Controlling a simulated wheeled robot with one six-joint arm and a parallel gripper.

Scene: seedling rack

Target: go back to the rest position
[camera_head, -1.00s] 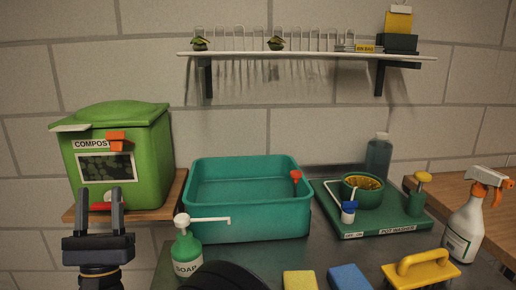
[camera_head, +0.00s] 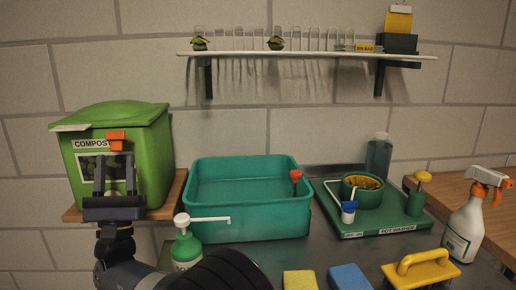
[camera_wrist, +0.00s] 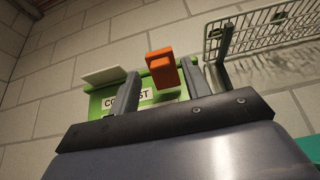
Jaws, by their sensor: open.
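My gripper (camera_head: 115,178) is open and empty, its two fingers pointing up in front of the green compost bin (camera_head: 150,160) in the head view. In the wrist view, my gripper (camera_wrist: 162,92) shows its two fingers apart, with the bin (camera_wrist: 92,106) and its orange latch (camera_wrist: 162,70) beyond them. The bin's lid (camera_head: 110,114) looks closed. My arm covers part of the bin's front and its lower label. I cannot tell the exact gap between my fingers and the bin.
A teal basin (camera_head: 250,225), a soap bottle (camera_head: 187,248), a green pot washer (camera_head: 375,218), sponges (camera_head: 300,281) and a spray bottle (camera_head: 463,232) stand on the counter. A wall rack (camera_head: 300,54) with two seedlings hangs above. Open air lies between basin and rack.

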